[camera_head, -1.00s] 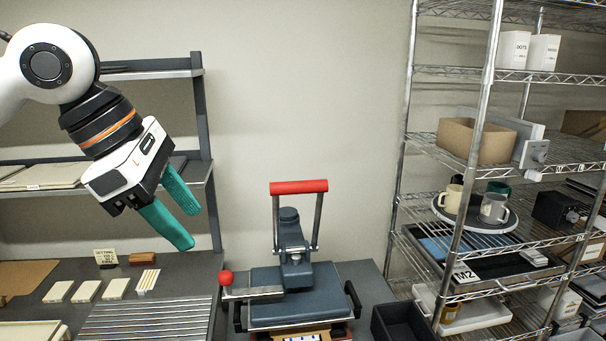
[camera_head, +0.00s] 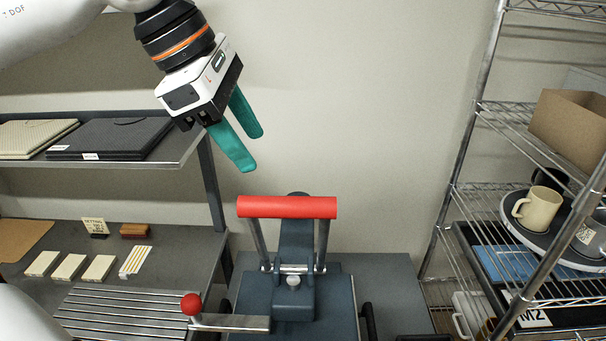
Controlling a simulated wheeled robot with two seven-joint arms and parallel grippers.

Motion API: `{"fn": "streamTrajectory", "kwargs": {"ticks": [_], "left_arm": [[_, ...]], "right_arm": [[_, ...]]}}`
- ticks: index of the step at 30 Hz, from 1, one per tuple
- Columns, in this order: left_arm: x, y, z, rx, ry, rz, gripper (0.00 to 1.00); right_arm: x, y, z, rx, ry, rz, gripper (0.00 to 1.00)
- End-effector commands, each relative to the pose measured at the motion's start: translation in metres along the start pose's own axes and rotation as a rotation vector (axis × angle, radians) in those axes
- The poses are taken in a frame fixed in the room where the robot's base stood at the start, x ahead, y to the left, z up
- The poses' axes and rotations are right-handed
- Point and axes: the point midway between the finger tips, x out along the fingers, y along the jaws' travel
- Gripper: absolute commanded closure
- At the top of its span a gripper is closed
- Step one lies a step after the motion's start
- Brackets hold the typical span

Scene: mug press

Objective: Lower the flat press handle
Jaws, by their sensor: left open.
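The flat press (camera_head: 294,288) is a dark blue-grey machine standing at the lower middle of the head view. Its handle has a red horizontal grip bar (camera_head: 287,207) on two metal arms, and it stands raised. My left gripper (camera_head: 250,154) has teal fingers that are apart and empty. It hangs above and slightly left of the red bar in the picture, not touching it. A side lever with a red ball knob (camera_head: 191,304) sticks out at the press's left. My right gripper is not in view.
A ribbed metal rack (camera_head: 125,312) and several pale blocks (camera_head: 70,267) lie on the table at left. A shelf with folders (camera_head: 108,138) is behind them. A wire rack at right holds a cream mug (camera_head: 538,207) and a cardboard box (camera_head: 569,128).

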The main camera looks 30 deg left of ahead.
Motion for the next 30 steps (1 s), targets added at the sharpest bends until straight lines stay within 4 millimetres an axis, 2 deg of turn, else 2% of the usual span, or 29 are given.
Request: {"fn": "streamTrajectory", "kwargs": {"ticks": [1, 3, 8, 13, 18, 24, 30], "left_arm": [[0.002, 0.000, 0.000, 0.000, -0.001, 0.001, 0.49], [0.008, 0.000, 0.000, 0.000, -0.003, 0.002, 0.49], [0.033, 0.001, 0.000, 0.001, -0.003, 0.007, 0.49], [0.069, 0.001, 0.000, 0.000, -0.004, 0.007, 0.49], [0.098, 0.001, 0.001, -0.001, -0.004, 0.005, 0.49], [0.116, 0.001, 0.000, 0.000, -0.002, 0.003, 0.49], [0.120, 0.000, 0.000, 0.000, 0.001, 0.000, 0.49]], "right_arm": [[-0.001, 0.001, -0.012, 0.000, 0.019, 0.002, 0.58], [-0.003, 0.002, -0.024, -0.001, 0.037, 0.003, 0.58], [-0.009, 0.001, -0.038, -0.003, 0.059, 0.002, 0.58], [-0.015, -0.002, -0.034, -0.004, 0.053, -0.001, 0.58], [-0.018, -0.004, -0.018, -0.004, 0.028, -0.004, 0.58], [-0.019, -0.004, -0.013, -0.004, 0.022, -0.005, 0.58], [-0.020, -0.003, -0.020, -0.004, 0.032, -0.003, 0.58]]}}
